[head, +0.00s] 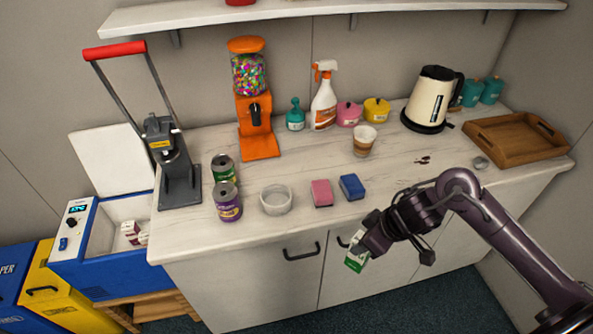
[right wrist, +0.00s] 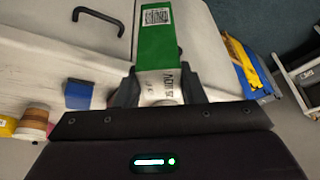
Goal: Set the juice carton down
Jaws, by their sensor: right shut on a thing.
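The juice carton is green and white and shows in the head view (head: 356,260) in front of the counter's cabinet doors, below the counter's front edge. In the right wrist view the carton (right wrist: 158,40) sticks out from between the fingers, with a printed code on its green part. My right gripper (head: 366,243) is shut on the carton and holds it in the air; the fingers also show in the right wrist view (right wrist: 160,90). The white marbled counter (head: 330,218) lies behind and above it. My left gripper is not in view.
Near the counter's front edge stand a white bowl (head: 276,199), a pink sponge (head: 321,192), a blue sponge (head: 352,186) and a purple can (head: 228,203). A paper cup (head: 364,140) and kettle (head: 432,97) stand farther back. The counter right of the blue sponge has bare room.

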